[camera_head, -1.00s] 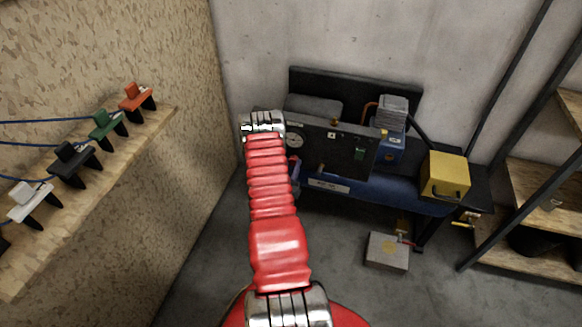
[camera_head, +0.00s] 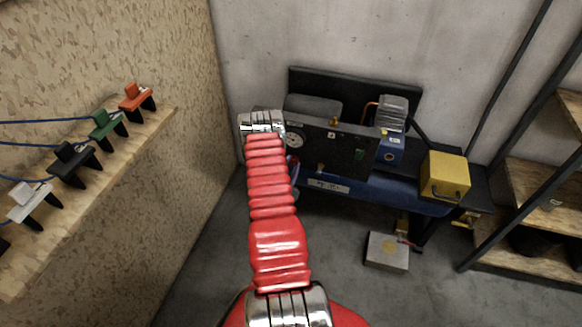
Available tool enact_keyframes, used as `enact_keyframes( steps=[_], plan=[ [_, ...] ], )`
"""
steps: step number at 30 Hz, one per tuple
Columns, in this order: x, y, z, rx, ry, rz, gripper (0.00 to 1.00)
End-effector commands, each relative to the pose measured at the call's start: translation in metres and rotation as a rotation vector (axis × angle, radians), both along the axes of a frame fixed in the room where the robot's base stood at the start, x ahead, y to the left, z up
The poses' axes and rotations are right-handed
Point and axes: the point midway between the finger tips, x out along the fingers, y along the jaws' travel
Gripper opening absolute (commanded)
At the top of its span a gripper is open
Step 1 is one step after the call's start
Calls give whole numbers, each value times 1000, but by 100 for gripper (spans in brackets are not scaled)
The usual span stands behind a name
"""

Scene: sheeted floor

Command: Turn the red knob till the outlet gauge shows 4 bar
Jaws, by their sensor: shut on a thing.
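My red arm (camera_head: 268,200) reaches up to the front of the compressor (camera_head: 335,150), its silver wrist joint (camera_head: 262,122) at the left end of the dark panel. My gripper's jaws are hidden behind the arm. A round white-faced gauge (camera_head: 294,140) shows just right of the wrist; its reading is too small to make out, and I cannot tell whether it is the outlet gauge. A small red and blue part (camera_head: 293,166) shows at the arm's right edge below the gauge. I cannot tell whether it is the red knob.
A yellow box (camera_head: 445,176) sits at the right on the dark bench. A grey box (camera_head: 387,251) stands on the floor below. Several coloured clips (camera_head: 108,126) with blue cables sit on a wooden ledge at the left. Wooden shelves (camera_head: 545,190) stand at the right. Open floor lies between.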

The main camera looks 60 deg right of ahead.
Motion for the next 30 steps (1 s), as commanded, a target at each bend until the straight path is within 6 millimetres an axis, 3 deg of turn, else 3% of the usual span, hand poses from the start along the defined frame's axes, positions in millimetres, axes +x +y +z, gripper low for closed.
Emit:
enact_keyframes(
  steps=[13, 30],
  plan=[
    [-4, -2, 0, 49, -313, -11, 6],
    [-5, -2, 0, 59, -375, -13, 7]
  ],
)
